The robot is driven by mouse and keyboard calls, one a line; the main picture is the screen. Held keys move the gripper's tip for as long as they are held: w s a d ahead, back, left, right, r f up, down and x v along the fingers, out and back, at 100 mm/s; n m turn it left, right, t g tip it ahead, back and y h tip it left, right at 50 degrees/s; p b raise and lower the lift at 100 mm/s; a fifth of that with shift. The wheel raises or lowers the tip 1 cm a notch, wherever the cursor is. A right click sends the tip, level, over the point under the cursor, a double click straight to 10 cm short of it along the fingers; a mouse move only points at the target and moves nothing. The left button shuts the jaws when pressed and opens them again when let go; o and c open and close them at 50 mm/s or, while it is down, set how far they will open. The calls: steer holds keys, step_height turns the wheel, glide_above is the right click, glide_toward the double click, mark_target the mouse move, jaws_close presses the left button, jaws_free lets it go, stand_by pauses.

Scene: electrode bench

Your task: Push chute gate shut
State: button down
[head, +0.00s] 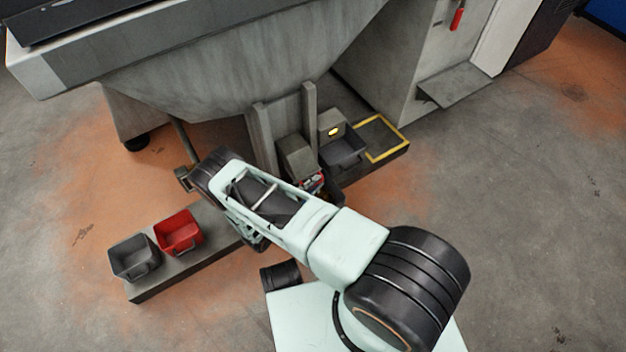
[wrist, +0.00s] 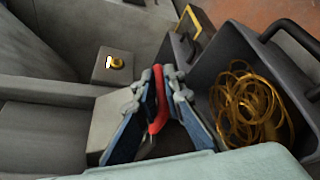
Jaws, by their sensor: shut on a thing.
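A grey hopper (head: 220,90) ends low between two upright grey posts (head: 262,138). A grey block (head: 297,157) sits between the posts and looks like part of the chute; I cannot tell how far the gate stands open. In the wrist view, a red handle (wrist: 157,112) stands in front of a plain grey face. My gripper (wrist: 158,92) is shut on the red handle, with a blue-padded finger on each side. In the head view, my gripper (head: 313,182) is low by the block, and my arm hides much of it.
A dark bin with golden wire coils (wrist: 250,105) stands close right of my fingers. A grey box with a yellow lamp (head: 333,130) stands behind another dark bin (head: 343,150). A yellow-framed pad (head: 382,137) lies right. Red (head: 178,232) and grey (head: 133,258) bins stand left.

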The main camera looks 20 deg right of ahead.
steer(key=shift+w+a+f, duration=0.1)
steer(key=shift+w+a, duration=0.1)
steer(key=shift+w, duration=0.1)
steer(key=c, duration=2)
jaws_free()
steer(key=shift+c, duration=0.2)
steer(key=v, duration=1.2)
steer(key=shift+s+d, duration=0.1)
steer(key=shift+d, duration=0.05)
